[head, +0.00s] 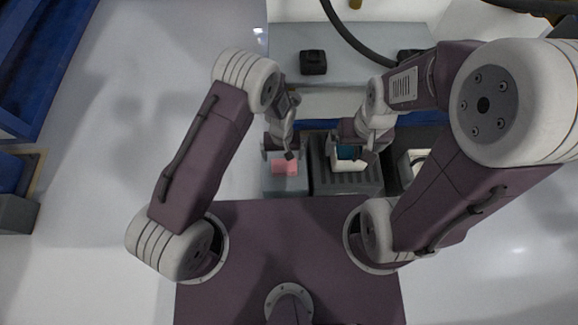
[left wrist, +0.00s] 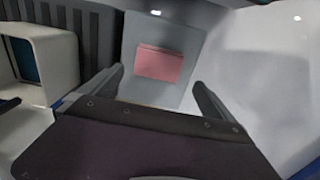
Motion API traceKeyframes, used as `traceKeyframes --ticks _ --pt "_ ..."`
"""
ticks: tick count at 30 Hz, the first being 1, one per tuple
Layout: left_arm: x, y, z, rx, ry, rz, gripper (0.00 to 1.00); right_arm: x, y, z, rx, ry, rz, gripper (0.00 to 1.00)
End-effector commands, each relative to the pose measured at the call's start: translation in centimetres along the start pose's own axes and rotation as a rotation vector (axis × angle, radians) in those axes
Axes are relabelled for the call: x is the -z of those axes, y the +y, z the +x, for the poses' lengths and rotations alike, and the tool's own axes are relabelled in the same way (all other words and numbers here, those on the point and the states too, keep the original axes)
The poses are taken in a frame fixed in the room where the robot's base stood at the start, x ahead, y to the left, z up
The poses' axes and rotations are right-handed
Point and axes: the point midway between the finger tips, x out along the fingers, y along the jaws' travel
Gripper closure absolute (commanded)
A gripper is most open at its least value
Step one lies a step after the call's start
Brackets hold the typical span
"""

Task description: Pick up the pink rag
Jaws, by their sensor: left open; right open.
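The pink rag (head: 285,167) lies flat on a light grey surface (head: 272,186) in front of my base in the head view. It looks like a small folded rectangle. In the left wrist view the rag (left wrist: 160,64) lies beyond and between the fingertips, apart from them. My left gripper (head: 279,152) is open and empty, close to the rag in the head view; its fingers also show in the left wrist view (left wrist: 158,88). My right gripper (head: 356,148) is open, over a white container to the right of the rag.
A white container (left wrist: 59,62) with a teal inside stands on a dark ribbed surface (head: 320,178) right of the rag in the head view. A grey table (head: 385,38) with a black box (head: 313,62) is at the back. Bare floor (head: 100,110) lies at left.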

Motion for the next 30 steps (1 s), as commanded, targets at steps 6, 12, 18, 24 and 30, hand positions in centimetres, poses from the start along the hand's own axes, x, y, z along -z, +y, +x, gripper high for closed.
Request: traceKeyframes --ticks 6,12,18,24,30 --pt "-0.2 0.4 1.4 0.001 -0.002 0.000 0.00 -0.1 0.0 0.6 0.000 0.001 0.000 0.00" --pt "-0.2 0.3 4.3 0.002 -0.003 0.000 0.00 -0.3 0.1 3.0 0.000 0.001 0.000 0.00" --pt "-0.1 0.3 5.3 0.002 -0.002 0.000 0.00 -0.4 0.1 3.6 0.000 0.000 0.000 0.00" --pt "0.1 0.2 8.2 0.002 -0.003 0.000 0.00 -0.7 0.1 6.4 0.000 0.000 0.000 0.00" --pt "0.1 0.2 10.7 0.002 -0.003 0.000 0.00 -0.9 0.2 8.3 0.000 0.000 0.000 0.00"
